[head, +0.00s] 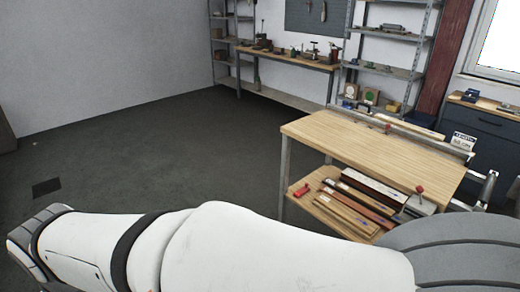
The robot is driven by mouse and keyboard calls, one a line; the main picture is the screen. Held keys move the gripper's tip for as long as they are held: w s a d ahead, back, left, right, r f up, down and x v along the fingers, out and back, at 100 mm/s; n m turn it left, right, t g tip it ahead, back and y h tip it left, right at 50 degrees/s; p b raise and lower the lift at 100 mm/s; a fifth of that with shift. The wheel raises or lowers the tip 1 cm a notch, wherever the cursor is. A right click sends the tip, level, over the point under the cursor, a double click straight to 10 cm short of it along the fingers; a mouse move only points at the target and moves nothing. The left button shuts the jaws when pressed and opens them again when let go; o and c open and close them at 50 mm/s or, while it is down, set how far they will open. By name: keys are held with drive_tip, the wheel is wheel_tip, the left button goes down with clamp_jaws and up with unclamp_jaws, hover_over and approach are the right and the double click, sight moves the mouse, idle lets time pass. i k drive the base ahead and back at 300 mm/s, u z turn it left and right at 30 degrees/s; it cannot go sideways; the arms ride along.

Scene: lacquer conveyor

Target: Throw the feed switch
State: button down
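I cannot make out a feed switch for certain in the head view. A small red-topped part (387,128) sits at the back rail of the wooden workbench (375,150). My white arm lies across the bottom of the view, in front of the bench. My gripper is not in view.
The bench's lower shelf (325,206) holds several long wooden and dark pieces. A small white sign (463,142) stands at the bench's right end. A second bench (290,58) and metal shelves (392,34) line the back wall.

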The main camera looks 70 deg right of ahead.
sight(419, 190)
drive_tip(key=z, duration=0.15)
drive_tip(key=i, duration=0.2)
drive_tip(key=z, duration=3.7)
drive_tip(key=i, duration=0.95)
drive_tip(key=z, duration=0.3)
drive_tip(key=k, duration=0.7)
drive_tip(key=u, duration=0.15)
